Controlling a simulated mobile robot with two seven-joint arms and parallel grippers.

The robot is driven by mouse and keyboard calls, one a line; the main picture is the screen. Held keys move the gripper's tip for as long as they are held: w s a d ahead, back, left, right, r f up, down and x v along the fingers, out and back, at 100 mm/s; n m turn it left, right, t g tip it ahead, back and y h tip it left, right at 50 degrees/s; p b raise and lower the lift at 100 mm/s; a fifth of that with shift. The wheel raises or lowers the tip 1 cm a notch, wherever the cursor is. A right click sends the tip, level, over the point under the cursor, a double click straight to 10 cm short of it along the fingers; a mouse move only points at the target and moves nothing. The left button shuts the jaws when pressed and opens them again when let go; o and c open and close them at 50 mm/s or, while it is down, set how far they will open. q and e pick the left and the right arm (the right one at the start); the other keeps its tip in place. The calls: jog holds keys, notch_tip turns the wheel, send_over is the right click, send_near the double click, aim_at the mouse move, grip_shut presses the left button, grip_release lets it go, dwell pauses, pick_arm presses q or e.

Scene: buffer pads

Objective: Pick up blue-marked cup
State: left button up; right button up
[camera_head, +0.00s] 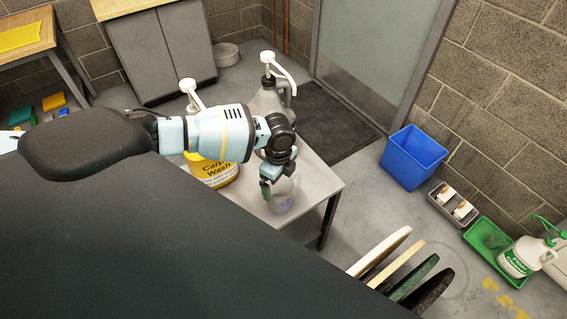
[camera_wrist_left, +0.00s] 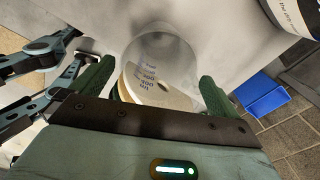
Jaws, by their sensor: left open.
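A clear see-through cup with blue print (camera_wrist_left: 148,72) stands on the small grey table; its outline is faint in the head view (camera_head: 281,197). My left gripper (camera_wrist_left: 157,92) is open, its two green fingers on either side of the cup's near part in the wrist view. I cannot tell whether they touch it. In the head view the left gripper (camera_head: 277,181) points down at the cup and partly hides it. My right gripper is not in view.
The grey table (camera_head: 318,186) also holds a yellow Carpet Wash container (camera_head: 214,173) and a grey pump bottle (camera_head: 268,101), beside the left arm. Round pads (camera_head: 397,263) stand in front. A blue bin (camera_head: 412,158) and green tray (camera_head: 481,236) are on the floor at right.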

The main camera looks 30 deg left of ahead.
pick_arm(q)
jog(key=b, duration=0.3)
send_over(279, 190)
jog(key=s+d, duration=0.2)
jog(key=s, duration=0.1)
jog(key=f, duration=0.6)
jog(key=shift+s+d, duration=0.1)
jog(key=shift+d, duration=0.1)
jog(key=shift+r, duration=0.2)
jog(key=shift+c, duration=0.6)
jog(key=c, duration=0.7)
jog(key=shift+c, duration=0.3)
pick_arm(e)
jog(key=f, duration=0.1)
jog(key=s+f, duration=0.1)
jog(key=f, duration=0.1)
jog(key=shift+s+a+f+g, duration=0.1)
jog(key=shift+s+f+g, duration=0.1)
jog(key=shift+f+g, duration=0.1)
